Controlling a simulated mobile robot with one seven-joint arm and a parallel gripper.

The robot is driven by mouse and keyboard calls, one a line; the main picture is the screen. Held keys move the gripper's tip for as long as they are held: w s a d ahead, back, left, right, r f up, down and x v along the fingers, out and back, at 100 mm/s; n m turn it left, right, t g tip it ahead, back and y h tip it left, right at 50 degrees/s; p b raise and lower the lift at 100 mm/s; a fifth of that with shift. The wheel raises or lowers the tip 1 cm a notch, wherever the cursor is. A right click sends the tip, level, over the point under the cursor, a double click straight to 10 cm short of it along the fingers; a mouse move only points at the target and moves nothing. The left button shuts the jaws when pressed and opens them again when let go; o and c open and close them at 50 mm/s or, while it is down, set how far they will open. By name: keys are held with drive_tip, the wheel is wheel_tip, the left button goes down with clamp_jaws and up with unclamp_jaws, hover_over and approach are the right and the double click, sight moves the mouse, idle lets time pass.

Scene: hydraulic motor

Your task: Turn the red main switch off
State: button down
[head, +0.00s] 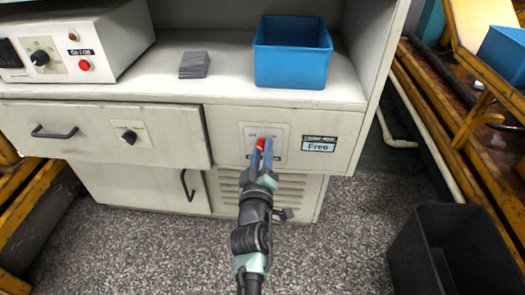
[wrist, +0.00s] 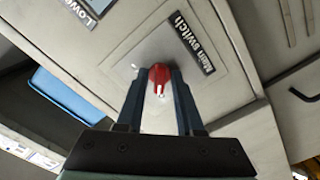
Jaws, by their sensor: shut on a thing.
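The red main switch (head: 260,143) sits on a light plate on the cabinet's right front panel. In the wrist view the red switch (wrist: 159,76) shows between my two fingertips, with a "Main switch" label (wrist: 192,42) beside it. My gripper (head: 263,152) reaches the panel from below and is shut on the switch. In the wrist view the fingers of my gripper (wrist: 157,82) stand on either side of the red knob. The knob's lower part is partly hidden by the fingers in the head view.
A blue bin (head: 292,75) and a stack of grey plates (head: 194,65) stand on the cabinet top. A control box (head: 85,45) is at the left. A display reading "Free" (head: 318,147) is right of the switch. A dark bin (head: 450,255) stands on the floor.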

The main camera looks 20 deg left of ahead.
idle(0.3)
drive_tip(key=c, duration=0.9)
unclamp_jaws()
drive_tip(key=shift+o, duration=0.2)
drive_tip(key=shift+s, duration=0.1)
drive_tip(key=p+v, duration=0.4)
drive_tip(key=v, duration=0.8)
drive_tip(key=shift+s, duration=0.4)
drive_tip(key=shift+d, duration=0.15)
